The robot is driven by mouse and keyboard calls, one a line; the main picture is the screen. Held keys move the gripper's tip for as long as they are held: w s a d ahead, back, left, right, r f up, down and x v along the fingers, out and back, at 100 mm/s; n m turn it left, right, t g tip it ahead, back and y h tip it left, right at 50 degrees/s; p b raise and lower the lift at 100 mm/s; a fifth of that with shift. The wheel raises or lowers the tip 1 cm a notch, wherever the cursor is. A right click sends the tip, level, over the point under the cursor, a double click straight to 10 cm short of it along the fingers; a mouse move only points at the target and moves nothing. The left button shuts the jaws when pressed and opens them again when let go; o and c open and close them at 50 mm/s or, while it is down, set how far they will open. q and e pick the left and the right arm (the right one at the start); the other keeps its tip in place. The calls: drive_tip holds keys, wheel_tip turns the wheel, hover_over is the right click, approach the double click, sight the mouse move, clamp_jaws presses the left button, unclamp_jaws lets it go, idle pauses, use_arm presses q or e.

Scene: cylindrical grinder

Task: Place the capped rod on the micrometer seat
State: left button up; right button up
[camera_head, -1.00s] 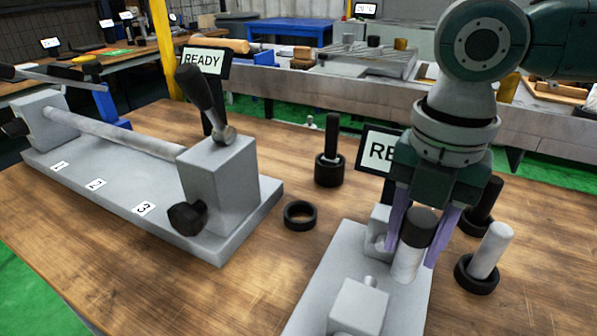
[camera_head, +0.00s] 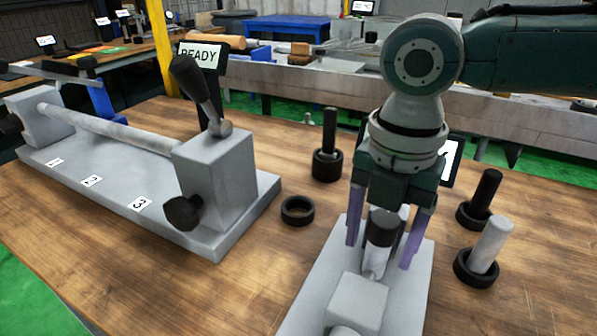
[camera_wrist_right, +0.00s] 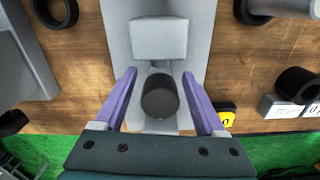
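The capped rod (camera_head: 383,230), with a black cap and pale body, stands between the blocks of the micrometer (camera_head: 358,300). Its lower part is largely hidden by the front block, so I cannot tell whether its foot rests on the seat. In the right wrist view the round cap (camera_wrist_right: 160,96) lies between the purple fingers, with a gap on each side. My right gripper (camera_head: 383,250) is open around the rod, pointing down. The micrometer's grey block (camera_wrist_right: 158,38) and spindle also show there. My left gripper is not in view.
An empty black ring (camera_head: 298,210) lies left of the micrometer. A dark rod in a black holder (camera_head: 328,165) stands behind it. A dark rod (camera_head: 483,195) and a white rod (camera_head: 490,245) stand in rings at right. A large grey fixture (camera_head: 215,190) fills the left.

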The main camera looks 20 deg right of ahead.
drive_tip(key=shift+r, duration=0.1)
drive_tip(key=shift+r, duration=0.35)
wheel_tip(320, 180, up, 11)
drive_tip(key=shift+r+p, duration=0.2)
drive_tip(key=shift+p, duration=0.7)
